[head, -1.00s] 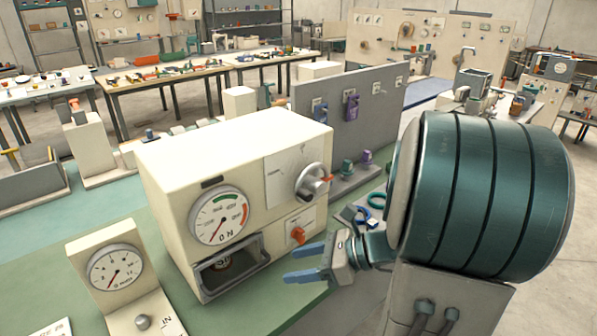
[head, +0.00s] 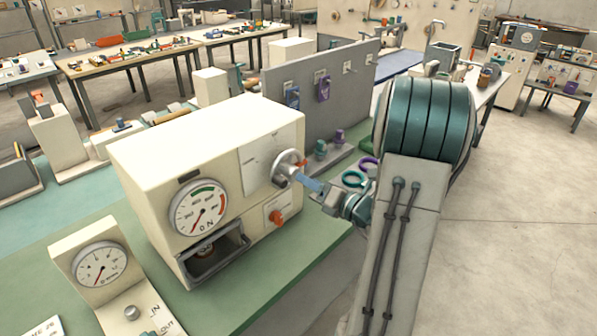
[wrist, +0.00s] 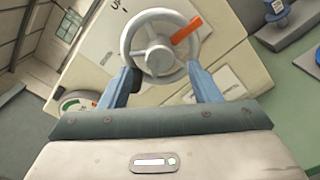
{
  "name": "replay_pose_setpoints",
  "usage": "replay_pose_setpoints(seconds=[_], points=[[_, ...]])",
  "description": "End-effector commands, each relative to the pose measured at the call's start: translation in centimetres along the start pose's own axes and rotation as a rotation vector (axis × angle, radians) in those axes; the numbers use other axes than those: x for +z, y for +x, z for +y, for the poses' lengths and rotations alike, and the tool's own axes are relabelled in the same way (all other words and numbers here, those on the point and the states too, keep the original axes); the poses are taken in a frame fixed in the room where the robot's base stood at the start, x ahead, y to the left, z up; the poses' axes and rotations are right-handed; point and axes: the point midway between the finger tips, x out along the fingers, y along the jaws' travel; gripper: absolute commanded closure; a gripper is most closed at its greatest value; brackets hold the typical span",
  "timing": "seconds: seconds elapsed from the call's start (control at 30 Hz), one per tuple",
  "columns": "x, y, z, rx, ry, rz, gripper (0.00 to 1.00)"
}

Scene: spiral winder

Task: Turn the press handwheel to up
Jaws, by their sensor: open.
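The press (head: 150,165) is a cream box on the green bench, with a round dial gauge (head: 199,211) and a dark open recess below it. Its grey handwheel (head: 287,168) is on the right of the front face and has an orange handle. In the wrist view the handwheel (wrist: 147,58) is between the tips of my gripper's blue fingers, with the orange handle (wrist: 187,30) pointing to the upper right. A label reading "UP" is partly visible beside it. My gripper (head: 306,180) is open, its fingers close to the wheel's lower rim; I cannot tell whether they touch.
An orange knob (head: 276,217) is on the press below the handwheel. A small gauge stand (head: 97,262) is left of the press. A grey pegboard (head: 330,100) with purple and blue items stands behind. Rings (head: 353,178) lie on the bench near my arm.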

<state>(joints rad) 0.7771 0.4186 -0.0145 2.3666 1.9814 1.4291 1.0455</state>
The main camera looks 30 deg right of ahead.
Motion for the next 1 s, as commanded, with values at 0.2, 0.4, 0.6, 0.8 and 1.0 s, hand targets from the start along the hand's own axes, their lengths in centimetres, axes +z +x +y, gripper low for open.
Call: replay_pose_setpoints(seconds=[0.2,0.4,0.6,0.8,1.0], points=[[0.1,3.5,0.1,0.002,-0.001,0.001,0.44],[0.1,4.8,0.0,0.0,-0.002,0.0,0.44],[0.0,4.9,0.0,0.0,-0.002,0.0,0.44],[0.0,4.8,0.0,0.0,-0.002,0.0,0.8],[-0.1,4.9,0.1,0.001,-0.004,0.001,0.88]])
